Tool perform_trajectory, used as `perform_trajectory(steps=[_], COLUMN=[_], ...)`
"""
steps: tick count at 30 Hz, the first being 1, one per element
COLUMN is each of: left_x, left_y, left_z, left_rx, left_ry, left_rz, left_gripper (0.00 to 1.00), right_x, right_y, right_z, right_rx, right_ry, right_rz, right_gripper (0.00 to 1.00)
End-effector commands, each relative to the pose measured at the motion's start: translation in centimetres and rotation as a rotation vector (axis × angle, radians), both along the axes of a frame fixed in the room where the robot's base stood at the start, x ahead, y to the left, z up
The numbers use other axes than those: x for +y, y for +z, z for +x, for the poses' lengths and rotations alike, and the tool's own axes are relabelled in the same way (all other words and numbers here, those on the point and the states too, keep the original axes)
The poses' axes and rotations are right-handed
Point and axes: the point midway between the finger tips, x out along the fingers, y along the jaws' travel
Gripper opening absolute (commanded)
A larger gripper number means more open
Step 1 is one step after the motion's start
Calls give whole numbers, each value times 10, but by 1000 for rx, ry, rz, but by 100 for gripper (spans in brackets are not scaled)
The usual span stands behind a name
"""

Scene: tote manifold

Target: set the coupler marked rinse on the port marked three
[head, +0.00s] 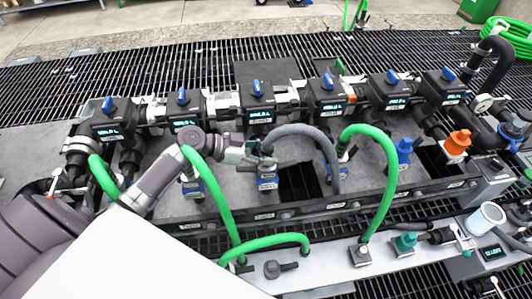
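Several valve stations with blue handles stand in a row, and small marked ports sit on the grey deck below them. The labels are too small to read, so I cannot tell which port is three or which coupler is rinse. My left gripper (256,153) reaches in from the left to the end of a grey hose (306,131), just above a blue fitting (267,180) on the deck. Its fingers overlap the hose end, and I cannot tell whether they grip it. The grey hose arcs right and down beside a dark opening. My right gripper is not in view.
Green hoses arch over the deck at the left (215,190) and right (388,190). A low green hose (270,240) lies in front. A blue fitting (404,148) and an orange fitting (457,142) stand at right. A teal fitting (405,242) lies on the front ledge.

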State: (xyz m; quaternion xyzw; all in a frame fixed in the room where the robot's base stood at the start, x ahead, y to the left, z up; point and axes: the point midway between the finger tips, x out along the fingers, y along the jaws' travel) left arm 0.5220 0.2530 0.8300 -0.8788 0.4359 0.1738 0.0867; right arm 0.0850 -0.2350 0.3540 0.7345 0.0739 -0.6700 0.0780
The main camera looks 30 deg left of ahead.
Motion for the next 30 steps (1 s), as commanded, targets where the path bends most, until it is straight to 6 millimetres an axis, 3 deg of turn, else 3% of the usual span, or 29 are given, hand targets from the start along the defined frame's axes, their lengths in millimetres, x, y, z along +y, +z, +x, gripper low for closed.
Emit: perform_trajectory(steps=[13,24,30], left_x=[0,0,0], left_y=[5,72,95], left_z=[0,0,0], left_rx=[2,-4,-1], left_ry=[0,-2,-1], left_rz=[2,4,2], left_gripper=[57,57,57], right_x=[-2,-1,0], right_y=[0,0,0], right_z=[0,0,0], right_rx=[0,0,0], right_ry=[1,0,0], right_rz=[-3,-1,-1], right_gripper=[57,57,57])
